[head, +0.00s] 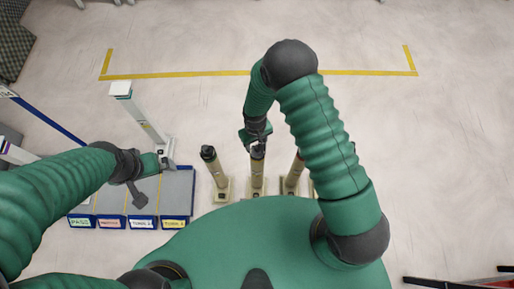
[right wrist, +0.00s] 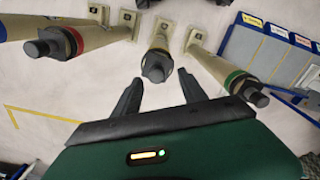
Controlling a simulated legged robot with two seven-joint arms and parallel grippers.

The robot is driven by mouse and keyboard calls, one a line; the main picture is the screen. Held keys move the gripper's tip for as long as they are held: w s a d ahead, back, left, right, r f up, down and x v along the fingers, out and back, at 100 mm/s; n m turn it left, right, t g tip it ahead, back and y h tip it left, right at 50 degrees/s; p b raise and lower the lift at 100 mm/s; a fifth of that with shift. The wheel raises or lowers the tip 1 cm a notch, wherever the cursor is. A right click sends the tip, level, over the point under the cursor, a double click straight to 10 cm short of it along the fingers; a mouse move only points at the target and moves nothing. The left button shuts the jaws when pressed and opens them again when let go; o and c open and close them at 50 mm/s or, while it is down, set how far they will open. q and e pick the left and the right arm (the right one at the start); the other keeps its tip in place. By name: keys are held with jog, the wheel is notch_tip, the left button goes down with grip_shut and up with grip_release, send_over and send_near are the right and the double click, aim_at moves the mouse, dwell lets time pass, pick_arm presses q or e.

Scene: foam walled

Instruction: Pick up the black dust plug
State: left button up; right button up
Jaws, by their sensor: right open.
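Several tan posts stand in a row, each with a dark cap on top. The middle post (head: 257,172) carries a dark plug (right wrist: 155,67) that looks black or dark grey. My right gripper (right wrist: 159,80) is open, and its two fingers point at this plug, one on each side, with gaps. In the head view my right gripper (head: 257,140) is over the top of the middle post and partly hides its plug. I cannot tell whether it touches. My left gripper (head: 140,180) is over the sorting tray at left; its jaws do not show clearly.
Close neighbours are the green-ringed post (right wrist: 215,68) and the red-ringed post (right wrist: 100,34). The sorting tray (head: 178,190) has labelled compartments, with a white column (head: 140,115) behind it. The floor inside the yellow line (head: 200,74) is mostly clear.

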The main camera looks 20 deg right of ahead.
aim_at(256, 148)
notch_tip(256, 148, down, 3)
jog(key=shift+s, duration=0.15)
jog(key=shift+d+f, duration=0.15)
jog(key=shift+d, duration=0.45)
jog(key=shift+c, duration=1.4)
jog(key=shift+a, duration=0.45)
grip_shut()
jog(key=shift+d, duration=0.2)
jog(key=shift+r, duration=0.2)
